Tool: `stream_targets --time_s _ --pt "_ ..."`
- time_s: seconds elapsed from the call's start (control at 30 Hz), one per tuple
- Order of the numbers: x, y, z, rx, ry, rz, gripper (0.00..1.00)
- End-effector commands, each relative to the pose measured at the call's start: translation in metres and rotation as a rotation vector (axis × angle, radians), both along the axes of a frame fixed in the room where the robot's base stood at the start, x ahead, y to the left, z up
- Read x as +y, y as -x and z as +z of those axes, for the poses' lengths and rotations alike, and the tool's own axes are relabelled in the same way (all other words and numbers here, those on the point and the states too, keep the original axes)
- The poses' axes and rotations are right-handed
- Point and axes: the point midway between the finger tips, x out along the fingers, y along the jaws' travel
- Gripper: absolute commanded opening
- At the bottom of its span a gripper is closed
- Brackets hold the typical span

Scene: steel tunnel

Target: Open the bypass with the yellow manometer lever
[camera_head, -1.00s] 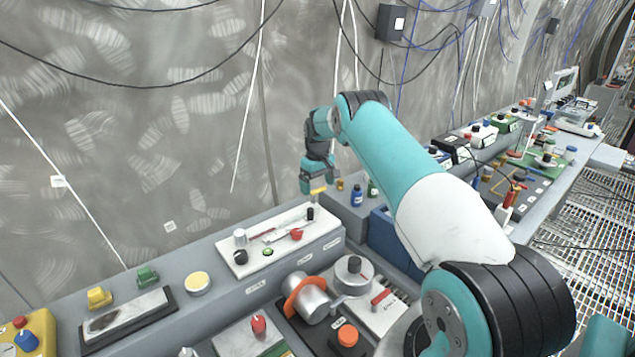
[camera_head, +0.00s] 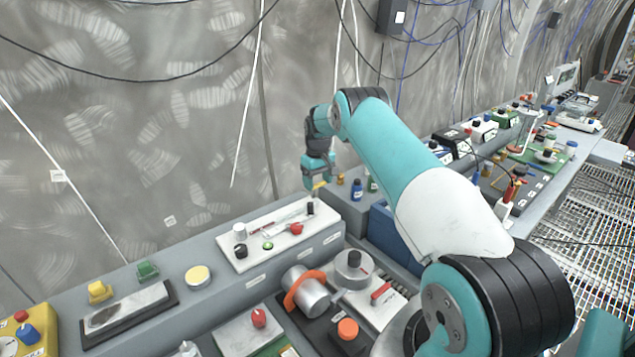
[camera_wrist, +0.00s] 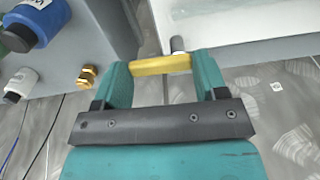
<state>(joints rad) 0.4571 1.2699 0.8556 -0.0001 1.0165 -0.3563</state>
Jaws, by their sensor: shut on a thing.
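The yellow lever (camera_wrist: 160,65) is a short bar. In the wrist view it spans between the two teal fingers of my gripper (camera_wrist: 163,75), which is shut on it. A small grey post end (camera_wrist: 177,44) shows right behind the bar; I cannot tell whether the two are joined. In the head view, my gripper (camera_head: 318,182) is over the back right end of the white panel (camera_head: 255,262), with the yellow lever (camera_head: 320,186) small at its tip. The lever is just above a black cylinder (camera_head: 310,208) on that panel. No manometer dial can be made out.
The white panel also bears a red knob (camera_head: 296,229) and a grey-white knob (camera_head: 239,230). A blue bottle (camera_head: 357,189) stands close right of my gripper. A brass fitting (camera_wrist: 87,76) is left of the fingers in the wrist view. The wall is behind.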

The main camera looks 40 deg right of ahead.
Motion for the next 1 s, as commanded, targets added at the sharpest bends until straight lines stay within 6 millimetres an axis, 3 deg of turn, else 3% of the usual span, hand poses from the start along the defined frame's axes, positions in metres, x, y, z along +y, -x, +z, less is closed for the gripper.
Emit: stream_targets --time_s 0.27,1.0 --pt "0.000 0.003 -0.003 -0.002 0.001 -0.173 0.42" --pt "0.008 0.013 0.000 -0.003 0.001 -0.873 0.42"
